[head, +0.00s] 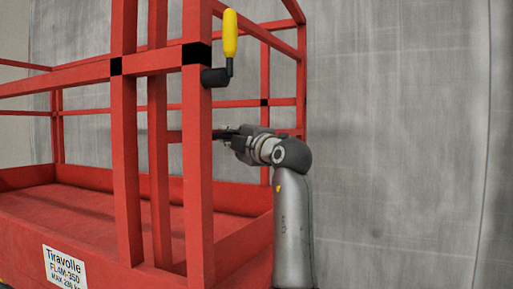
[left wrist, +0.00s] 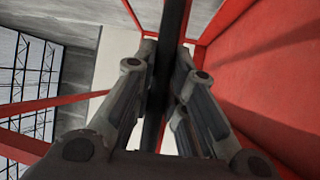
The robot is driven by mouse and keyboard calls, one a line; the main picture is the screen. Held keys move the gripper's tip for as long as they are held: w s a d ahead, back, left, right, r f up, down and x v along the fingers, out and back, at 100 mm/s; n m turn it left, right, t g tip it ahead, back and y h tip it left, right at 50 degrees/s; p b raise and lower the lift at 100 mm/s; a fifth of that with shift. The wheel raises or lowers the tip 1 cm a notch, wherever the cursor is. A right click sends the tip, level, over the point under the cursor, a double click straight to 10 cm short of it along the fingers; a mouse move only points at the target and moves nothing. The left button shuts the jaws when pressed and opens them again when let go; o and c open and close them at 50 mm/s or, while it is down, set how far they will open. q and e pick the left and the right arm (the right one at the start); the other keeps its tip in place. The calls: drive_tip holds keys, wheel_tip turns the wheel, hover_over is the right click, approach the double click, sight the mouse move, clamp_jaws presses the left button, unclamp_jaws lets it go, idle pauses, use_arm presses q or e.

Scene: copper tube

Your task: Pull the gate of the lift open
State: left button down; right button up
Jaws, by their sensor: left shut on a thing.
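The red lift (head: 60,205) fills the left of the head view. Its gate is a red tube frame with upright posts, the nearest being the front post (head: 198,170). A yellow handle (head: 230,33) on a black crank stands upright at that post's upper right. My left gripper (head: 222,133) reaches in from the right at mid-height, its fingertips at the front post's right edge, partly hidden by it. In the left wrist view my left gripper (left wrist: 160,85) has its fingers on both sides of a dark bar (left wrist: 172,30) and is shut on it. My right gripper is not in view.
The red platform floor and low side walls lie behind the posts. A label plate (head: 65,268) is on the front edge. A grey wall (head: 400,130) stands behind, with free room to the right of the lift.

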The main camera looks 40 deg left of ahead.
use_arm(q)
drive_tip(key=a, duration=0.2)
drive_tip(key=a+t, duration=0.1)
drive_tip(key=a, duration=0.1)
drive_tip(key=a+m+t, duration=0.1)
drive_tip(key=a, duration=0.1)
drive_tip(key=shift+s+f+h, duration=0.1)
drive_tip(key=shift+s+h, duration=0.2)
drive_tip(key=shift+s, duration=0.05)
drive_tip(key=c, duration=1.5)
unclamp_jaws()
drive_tip(key=shift+o, duration=0.2)
drive_tip(key=v, duration=1.2)
